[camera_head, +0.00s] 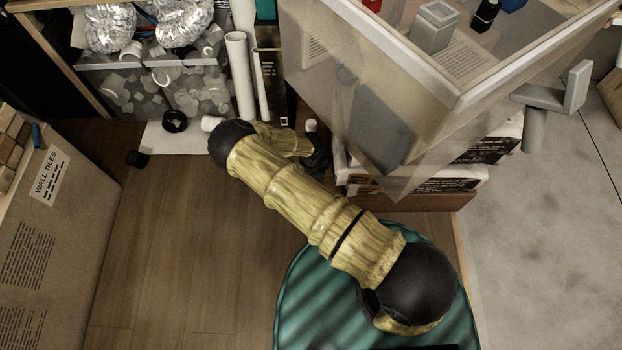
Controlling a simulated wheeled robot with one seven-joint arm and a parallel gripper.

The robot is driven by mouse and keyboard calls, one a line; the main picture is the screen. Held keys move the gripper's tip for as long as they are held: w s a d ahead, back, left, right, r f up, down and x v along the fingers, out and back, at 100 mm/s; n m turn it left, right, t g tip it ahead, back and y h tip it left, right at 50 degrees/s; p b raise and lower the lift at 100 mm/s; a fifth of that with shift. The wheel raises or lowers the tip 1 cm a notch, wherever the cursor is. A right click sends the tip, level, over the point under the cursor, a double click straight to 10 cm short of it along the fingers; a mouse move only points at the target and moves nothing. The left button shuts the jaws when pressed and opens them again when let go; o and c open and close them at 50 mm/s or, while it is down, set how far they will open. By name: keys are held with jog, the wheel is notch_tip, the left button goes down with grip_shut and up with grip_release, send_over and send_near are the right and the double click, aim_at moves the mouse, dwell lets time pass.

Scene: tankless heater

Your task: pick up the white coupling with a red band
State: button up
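No red band can be made out on any white piece in view, so I cannot tell which one is the coupling. A small white cylindrical piece (311,125) stands just beyond the end of my arm. Another short white piece (210,123) lies on a white sheet to the left, partly hidden behind my arm's dark joint. My gripper (319,162) is a dark shape at the end of the arm, left of the stacked boxes. It is small and largely hidden by my arm, and its fingers cannot be made out.
White pipes (240,75) stand behind. A translucent bin (395,65) overhangs at right. A wall tiles carton (60,225) stands left. Wooden floor (190,240) between is clear.

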dwell(0.3)
jog(key=c, duration=1.3)
jog(key=shift+o, duration=0.2)
jog(key=shift+r, duration=0.15)
jog(key=shift+a+r+p, duration=0.2)
jog(key=shift+r+p, duration=0.25)
jog(key=shift+p, duration=0.25)
notch_tip(320, 180, up, 6)
jog(key=p, duration=0.3)
jog(key=shift+r+p, duration=0.2)
jog(key=shift+p, duration=0.1)
jog(key=a+p, duration=0.3)
jog(key=a, duration=1.6)
jog(key=shift+w+a+f, duration=0.3)
